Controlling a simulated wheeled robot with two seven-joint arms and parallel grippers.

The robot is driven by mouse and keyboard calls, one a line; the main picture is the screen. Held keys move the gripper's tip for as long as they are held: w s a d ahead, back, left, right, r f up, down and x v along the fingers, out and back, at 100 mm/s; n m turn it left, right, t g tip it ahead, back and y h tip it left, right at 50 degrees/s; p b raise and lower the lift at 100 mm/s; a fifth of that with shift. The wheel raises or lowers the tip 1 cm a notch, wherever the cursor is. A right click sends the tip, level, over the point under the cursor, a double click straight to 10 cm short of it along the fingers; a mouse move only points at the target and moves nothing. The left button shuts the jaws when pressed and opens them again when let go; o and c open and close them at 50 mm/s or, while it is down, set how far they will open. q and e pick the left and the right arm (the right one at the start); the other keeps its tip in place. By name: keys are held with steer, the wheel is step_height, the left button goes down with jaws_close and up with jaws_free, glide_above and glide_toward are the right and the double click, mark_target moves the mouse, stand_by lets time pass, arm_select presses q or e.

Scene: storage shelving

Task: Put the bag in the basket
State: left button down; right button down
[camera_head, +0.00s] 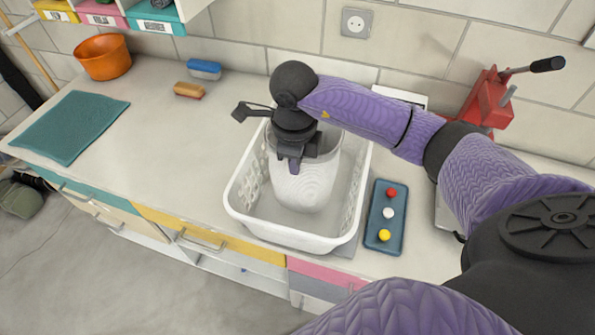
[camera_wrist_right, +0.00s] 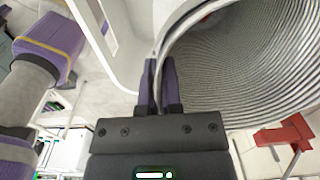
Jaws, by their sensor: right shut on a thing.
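The white ribbed bag (camera_head: 304,188) is inside the white basket (camera_head: 236,205) on the counter, standing upright with its mouth up. My right gripper (camera_head: 293,165) is above it and shut on the near part of its rim. In the right wrist view the two fingers (camera_wrist_right: 160,85) pinch the edge of the bag (camera_wrist_right: 250,70), and its ribbed inside shows. The basket's pale wall (camera_wrist_right: 115,50) shows beside the fingers there. Whether the bag's bottom touches the basket floor is hidden. My left gripper is not in view.
A blue tray with red, white and yellow buttons (camera_head: 386,215) lies close right of the basket. A red device (camera_head: 487,105) stands at the back right. A sponge (camera_head: 188,90), blue brush (camera_head: 204,69), orange pot (camera_head: 103,57) and teal mat (camera_head: 70,126) are left. Counter left of the basket is clear.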

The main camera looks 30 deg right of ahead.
mark_target(295, 180)
step_height(295, 180, down, 4)
steer(key=shift+f, duration=0.2)
steer(key=c, duration=1.3)
jaws_free()
steer(key=shift+f+b, duration=0.1)
steer(key=shift+b, duration=0.2)
steer(key=o, duration=0.5)
steer(key=shift+r, duration=0.5)
step_height(295, 180, up, 12)
steer(key=shift+a+f+p, duration=0.15)
steer(key=shift+f+p, duration=0.1)
steer(key=shift+p, duration=0.1)
